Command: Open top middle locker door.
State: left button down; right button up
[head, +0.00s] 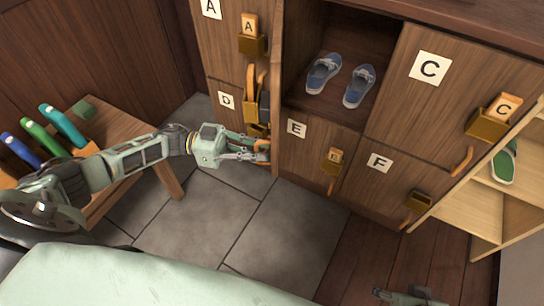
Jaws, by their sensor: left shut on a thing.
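The top middle locker door (277,90) stands swung out and shows almost edge-on. Its compartment (350,35) is open, with a pair of blue shoes (342,80) inside. My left gripper (262,150) is at the lower front side of this door, shut on what looks like its orange handle; the jaws partly hide it. My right gripper (408,298) shows only in part at the bottom edge, well away from the lockers, and its jaws are unclear.
Locker doors A (222,30), C (415,100), D (222,118), E (305,155) and F (375,180) look closed. A wooden bench (120,125) with colored items stands left. An open shelf (490,205) stands right. Grey floor tiles (285,235) are clear.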

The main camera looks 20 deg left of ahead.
pick_arm(q)
jog(key=shift+w+b+v, duration=0.2)
jog(key=shift+b+v, duration=0.65)
jog(key=shift+v, duration=1.8)
pick_arm(e)
jog(key=shift+s+r, duration=0.35)
pick_arm(q)
jog(key=shift+a, duration=0.1)
jog(key=shift+f, duration=0.1)
jog(key=c, duration=1.8)
grip_release()
jog(key=shift+c, duration=0.2)
jog(key=shift+a, duration=0.15)
